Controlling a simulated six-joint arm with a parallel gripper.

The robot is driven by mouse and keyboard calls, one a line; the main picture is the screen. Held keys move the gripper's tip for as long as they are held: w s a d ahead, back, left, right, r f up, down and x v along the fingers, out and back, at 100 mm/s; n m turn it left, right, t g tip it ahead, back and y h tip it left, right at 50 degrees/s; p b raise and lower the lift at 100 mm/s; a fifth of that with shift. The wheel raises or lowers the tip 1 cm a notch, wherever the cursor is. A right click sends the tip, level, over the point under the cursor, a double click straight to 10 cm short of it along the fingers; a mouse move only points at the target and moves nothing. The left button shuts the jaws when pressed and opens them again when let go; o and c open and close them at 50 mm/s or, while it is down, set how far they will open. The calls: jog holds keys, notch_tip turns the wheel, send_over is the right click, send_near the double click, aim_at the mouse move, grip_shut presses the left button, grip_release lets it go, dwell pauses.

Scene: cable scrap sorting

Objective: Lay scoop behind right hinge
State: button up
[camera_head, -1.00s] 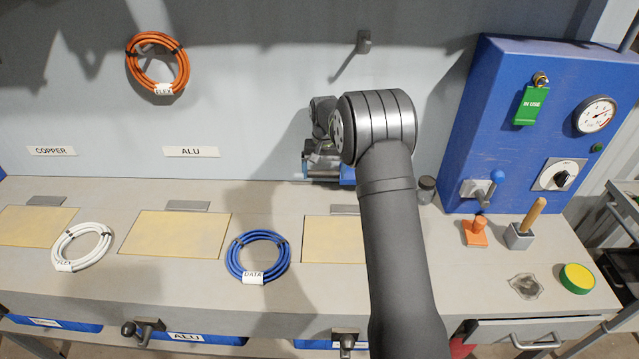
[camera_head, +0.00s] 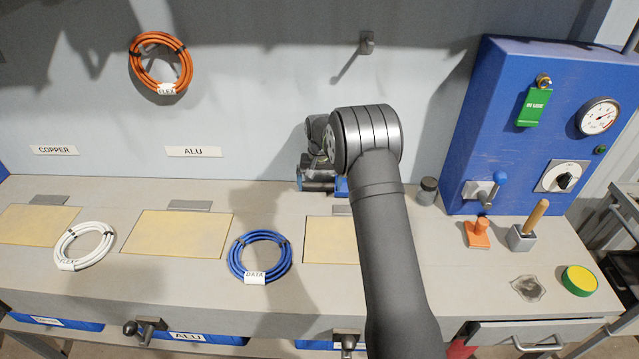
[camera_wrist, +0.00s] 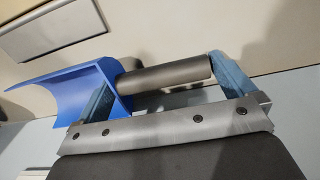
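The scoop (camera_wrist: 68,88) is blue with a grey round handle (camera_wrist: 165,78). It lies on its side by the wall behind the right hinge, a grey plate (camera_wrist: 52,28). My gripper (camera_wrist: 165,88) has its two light-blue fingers wide apart, one by the scoop's back end and one by the handle's free end. I cannot tell whether either finger touches the scoop. In the head view a little of the blue scoop (camera_head: 341,188) shows beside my arm. The right hinge (camera_head: 342,210) is partly hidden by my arm.
A dark jar (camera_head: 427,191) stands just right of my arm. A blue cable coil (camera_head: 260,257) and a white coil (camera_head: 84,246) lie on the bench. An orange stamp (camera_head: 477,234) and the blue panel (camera_head: 500,130) are at the right.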

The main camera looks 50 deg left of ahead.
jog(key=shift+r, duration=0.15)
notch_tip(320, 180, up, 12)
dwell(0.5)
jog(key=shift+f, duration=4.15)
